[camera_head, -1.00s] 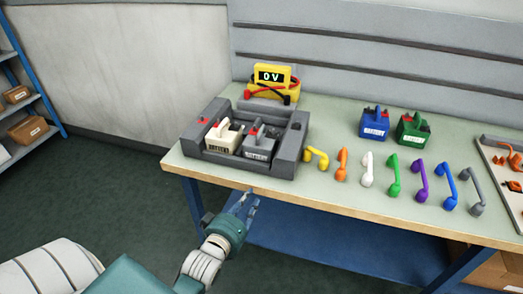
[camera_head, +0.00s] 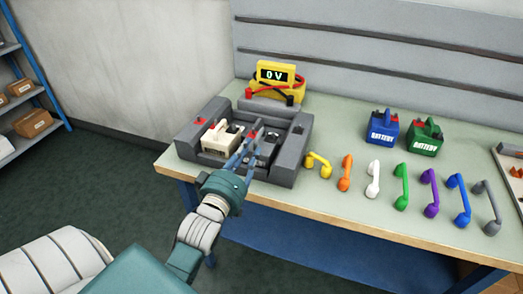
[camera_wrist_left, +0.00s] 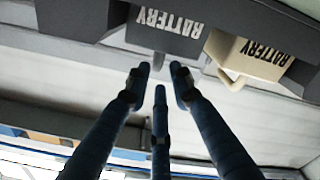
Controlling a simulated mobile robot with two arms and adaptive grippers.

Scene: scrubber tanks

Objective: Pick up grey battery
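The grey battery (camera_head: 266,150) sits in the right slot of the dark grey holder (camera_head: 288,163), partly hidden behind my gripper in the head view. In the left wrist view the grey battery (camera_wrist_left: 170,35) shows its "BATTERY" label upside down, just beyond my fingertips. My left gripper (camera_head: 254,137) is open and empty at the grey battery; its fingers (camera_wrist_left: 160,78) stand apart in the wrist view. Whether they touch the battery I cannot tell. A white battery (camera_head: 217,138) sits in the slot to the left and also shows in the wrist view (camera_wrist_left: 255,55). My right gripper is out of view.
A yellow meter (camera_head: 272,72) reading "0 V" stands behind the holder. A blue battery (camera_head: 384,130) and a green battery (camera_head: 424,139) stand to the right. A row of several coloured handle-shaped parts lies along the bench (camera_head: 340,215) front. Shelves (camera_head: 22,75) stand at the far left.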

